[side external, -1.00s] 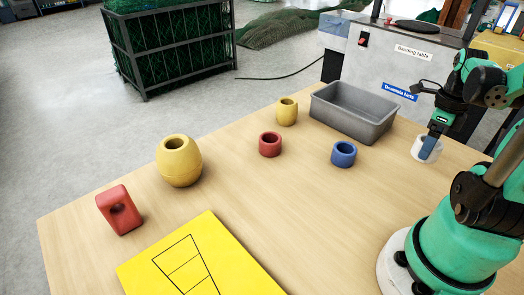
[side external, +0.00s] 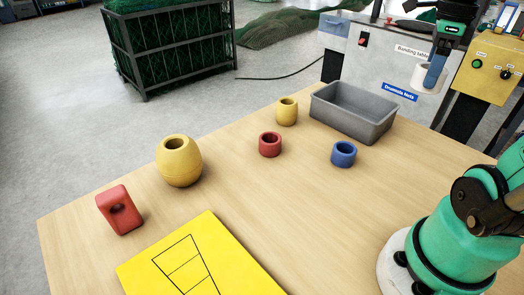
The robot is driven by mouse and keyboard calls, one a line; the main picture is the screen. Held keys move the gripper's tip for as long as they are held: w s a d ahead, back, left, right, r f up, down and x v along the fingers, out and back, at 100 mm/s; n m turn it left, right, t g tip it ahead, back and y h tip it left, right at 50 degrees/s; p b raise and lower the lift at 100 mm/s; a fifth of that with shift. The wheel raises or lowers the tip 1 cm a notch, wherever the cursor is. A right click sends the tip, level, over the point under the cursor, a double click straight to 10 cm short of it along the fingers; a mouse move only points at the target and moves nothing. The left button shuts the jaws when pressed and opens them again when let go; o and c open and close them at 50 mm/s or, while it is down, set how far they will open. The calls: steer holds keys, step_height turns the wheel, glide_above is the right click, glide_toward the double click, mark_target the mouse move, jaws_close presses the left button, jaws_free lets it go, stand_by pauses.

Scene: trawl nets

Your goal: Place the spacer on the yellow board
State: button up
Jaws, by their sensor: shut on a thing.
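My gripper (side external: 435,74) is shut on a white ring-shaped spacer (side external: 422,78) and holds it up in the air at the upper right, well above the table. One finger shows against the spacer; the other is hidden. The yellow board (side external: 226,246) lies flat on the table at the front, cut off by the lower picture edge. Black lines forming a tapered, divided outline are printed on it. No object lies on its visible part.
On the table (side external: 280,195) stand a grey bin (side external: 352,124), a blue ring (side external: 344,158), a red ring (side external: 270,149), a small yellow barrel float (side external: 287,117), a larger yellow float (side external: 179,168) and a red block with a hole (side external: 110,222).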

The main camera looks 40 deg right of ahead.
steer(key=w+a+n, duration=0.8)
steer(key=w+a, duration=0.3)
steer(key=r+n, duration=0.1)
steer(key=n, duration=1.4)
glide_above(200, 284)
steer(key=s, duration=0.2)
steer(key=f, duration=1.5)
steer(key=shift+w+a, duration=0.15)
steer(key=shift+w, duration=0.05)
steer(key=shift+f, duration=2.25)
